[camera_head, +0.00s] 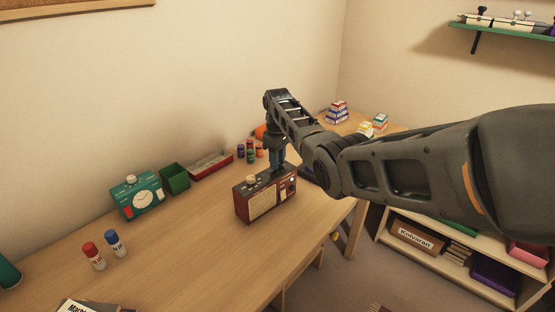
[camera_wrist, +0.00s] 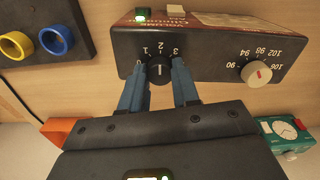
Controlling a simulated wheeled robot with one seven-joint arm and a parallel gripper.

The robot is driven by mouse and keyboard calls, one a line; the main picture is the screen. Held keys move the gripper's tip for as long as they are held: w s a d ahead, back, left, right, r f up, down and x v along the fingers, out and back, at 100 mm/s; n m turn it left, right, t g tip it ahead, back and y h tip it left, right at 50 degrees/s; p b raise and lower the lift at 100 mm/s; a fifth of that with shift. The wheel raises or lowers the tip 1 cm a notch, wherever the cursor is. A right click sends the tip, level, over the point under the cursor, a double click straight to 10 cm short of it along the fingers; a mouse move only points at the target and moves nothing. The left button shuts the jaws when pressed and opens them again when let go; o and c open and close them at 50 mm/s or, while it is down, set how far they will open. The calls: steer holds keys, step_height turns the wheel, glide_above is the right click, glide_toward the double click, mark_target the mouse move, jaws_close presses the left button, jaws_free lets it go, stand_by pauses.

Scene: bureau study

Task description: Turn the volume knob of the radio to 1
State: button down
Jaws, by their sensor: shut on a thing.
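The radio (camera_head: 262,199) is a dark red box with a beige front, standing on the desk. In the wrist view its dark panel (camera_wrist: 215,55) carries a black volume knob (camera_wrist: 160,70) and a paler tuning knob (camera_wrist: 256,73) with a red mark. My gripper (camera_head: 277,163) reaches down to the radio's top from above. In the wrist view its blue fingers (camera_wrist: 160,82) are shut on the volume knob, one on each side. The knob's white line points up in the picture, at about the 2 between 1 and 3. The fingers hide part of the scale.
Red and blue glue sticks (camera_head: 93,256) stand front left. A dark board with rings (camera_wrist: 40,40) lies beside the radio.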

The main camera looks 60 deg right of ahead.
steer(key=n, duration=0.3)
steer(key=shift+n, duration=2.1)
steer(key=c, duration=0.8)
jaws_free()
steer(key=shift+r+b, duration=0.45)
steer(key=shift+r, duration=3.5)
